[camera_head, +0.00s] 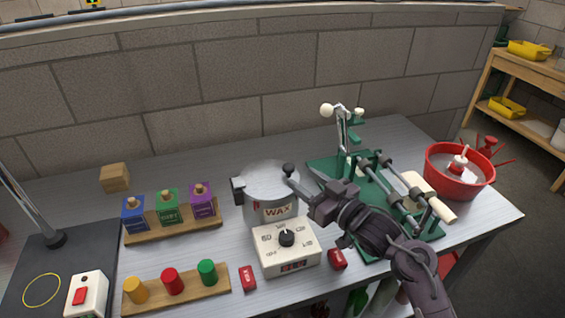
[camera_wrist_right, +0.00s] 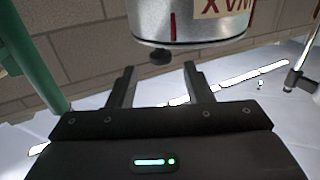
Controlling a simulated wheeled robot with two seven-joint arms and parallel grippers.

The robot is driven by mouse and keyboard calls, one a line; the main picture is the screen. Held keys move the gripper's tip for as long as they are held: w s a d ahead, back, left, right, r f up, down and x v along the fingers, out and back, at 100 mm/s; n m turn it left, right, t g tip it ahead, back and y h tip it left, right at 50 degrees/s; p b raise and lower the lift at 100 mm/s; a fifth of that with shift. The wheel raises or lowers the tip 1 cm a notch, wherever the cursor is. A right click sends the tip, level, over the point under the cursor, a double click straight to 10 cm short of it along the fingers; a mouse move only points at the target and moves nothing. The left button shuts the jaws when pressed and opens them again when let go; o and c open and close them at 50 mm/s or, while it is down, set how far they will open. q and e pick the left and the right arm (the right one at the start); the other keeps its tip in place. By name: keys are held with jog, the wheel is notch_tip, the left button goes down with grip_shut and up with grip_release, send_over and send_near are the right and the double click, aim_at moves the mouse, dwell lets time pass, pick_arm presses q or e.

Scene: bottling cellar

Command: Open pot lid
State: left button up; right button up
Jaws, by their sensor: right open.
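The silver wax pot (camera_head: 268,208) stands behind its control box, and its grey lid (camera_head: 265,176) lies flat and closed on top. A black knob (camera_head: 288,169) is at the lid's right edge. My right gripper (camera_head: 300,185) is open just right of the pot, its fingers pointing toward the knob. In the right wrist view the picture is upside down. The pot (camera_wrist_right: 190,25) fills the top, and the knob (camera_wrist_right: 160,57) appears between the two open fingertips (camera_wrist_right: 158,72). I cannot tell whether the knob is inside the jaws. My left gripper is not in view.
The control box (camera_head: 287,248) with a black dial is in front of the pot. A green clamp machine (camera_head: 350,170) and a red bucket (camera_head: 440,180) are right. Colored blocks on a wooden rack (camera_head: 185,229) and stamps on a lower rack (camera_head: 210,294) stand left.

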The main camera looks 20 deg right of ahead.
aim_at(293, 171)
jog(key=x, duration=0.2)
jog(key=shift+w+a+r, duration=0.2)
jog(key=shift+w+r, duration=0.05)
jog(key=shift+w, duration=0.1)
jog(key=shift+p+x, duration=0.45)
jog(key=shift+x, duration=0.8)
jog(key=shift+w+a+f, duration=0.1)
jog(key=shift+w+f, duration=0.1)
jog(key=shift+w, duration=0.1)
jog(key=shift+w+a, duration=0.1)
jog(key=shift+w, duration=0.1)
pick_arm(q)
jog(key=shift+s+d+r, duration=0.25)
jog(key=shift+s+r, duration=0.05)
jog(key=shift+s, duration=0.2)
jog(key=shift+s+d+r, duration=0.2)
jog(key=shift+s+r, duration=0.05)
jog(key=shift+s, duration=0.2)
pick_arm(e)
grip_shut()
